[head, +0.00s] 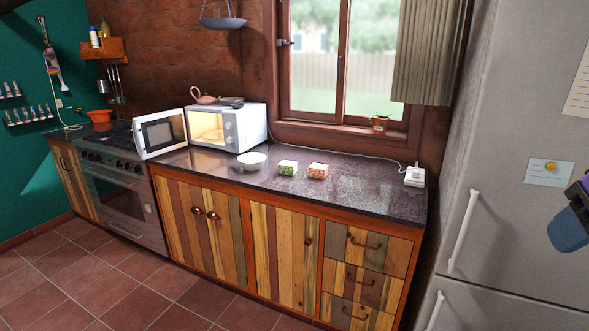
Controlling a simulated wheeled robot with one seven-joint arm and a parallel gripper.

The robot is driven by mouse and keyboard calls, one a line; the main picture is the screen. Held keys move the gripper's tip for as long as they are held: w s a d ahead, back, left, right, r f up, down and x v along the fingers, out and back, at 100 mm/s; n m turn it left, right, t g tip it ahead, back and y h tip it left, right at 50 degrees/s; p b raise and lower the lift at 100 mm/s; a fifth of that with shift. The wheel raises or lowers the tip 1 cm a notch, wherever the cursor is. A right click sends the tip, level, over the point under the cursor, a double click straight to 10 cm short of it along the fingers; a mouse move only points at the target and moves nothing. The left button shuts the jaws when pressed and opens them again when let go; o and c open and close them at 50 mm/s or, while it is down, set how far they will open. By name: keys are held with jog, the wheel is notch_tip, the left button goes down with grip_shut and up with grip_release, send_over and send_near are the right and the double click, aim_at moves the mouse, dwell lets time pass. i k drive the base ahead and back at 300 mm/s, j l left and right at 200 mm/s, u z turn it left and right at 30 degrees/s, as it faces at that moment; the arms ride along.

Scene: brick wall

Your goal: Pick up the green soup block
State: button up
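The green soup block (287,168) is a small green-and-white cube. It sits upright on the dark speckled countertop (375,187), between a white bowl (252,161) on its left and a similar orange-and-white block (318,171) on its right. It stands apart from both. Part of my arm or gripper (570,228) shows at the right edge in front of the fridge, far from the block. It is cut off by the frame, and its fingertips cannot be made out.
A microwave (238,128) with its door open stands left of the bowl. A white device (414,177) with a cord is at the counter's right end. The grey fridge (500,130) bounds the right side. The tiled floor (110,285) before the cabinets is clear.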

aim_at(285, 167)
jog(key=i+j+u, duration=0.2)
jog(key=i+u, duration=0.65)
jog(key=i+l+u, duration=0.1)
jog(key=i+u, duration=0.35)
jog(key=i+j+z, duration=0.1)
jog(key=i, duration=0.3)
jog(key=i+j+z, duration=0.15)
jog(key=i, duration=0.25)
jog(key=i+j+z, duration=0.15)
jog(key=i+z, duration=0.3)
jog(key=i+j+z, duration=0.2)
jog(key=z, duration=0.25)
jog(key=i+j+z, duration=0.5)
jog(key=j+z, duration=0.35)
